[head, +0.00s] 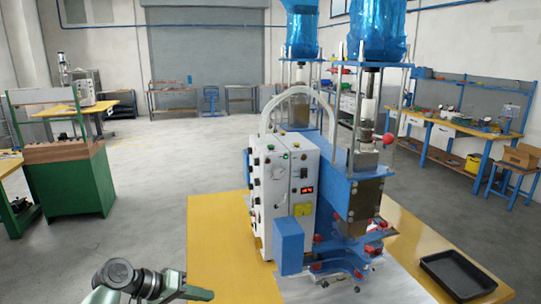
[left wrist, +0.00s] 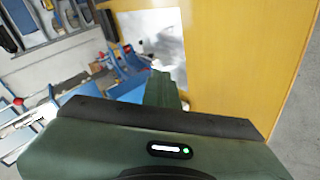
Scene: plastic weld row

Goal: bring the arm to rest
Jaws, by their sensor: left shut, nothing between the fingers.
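My left gripper (head: 205,294) shows at the bottom left of the head view, by the near left edge of the yellow table (head: 215,215). In the left wrist view its green fingers (left wrist: 161,90) are together with nothing between them. They point toward the blue machine base and the metal plate (left wrist: 160,35) on the table. The blue and white plastic welding machine (head: 297,195) stands on the table to the right of the gripper, apart from it in the head view. My right gripper is out of both views.
A shallow black tray (head: 458,275) lies on the table at the right. A green workbench (head: 70,180) stands at the left. Yellow benches with tools (head: 455,132) line the right wall. The grey floor (head: 160,160) between the benches is clear.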

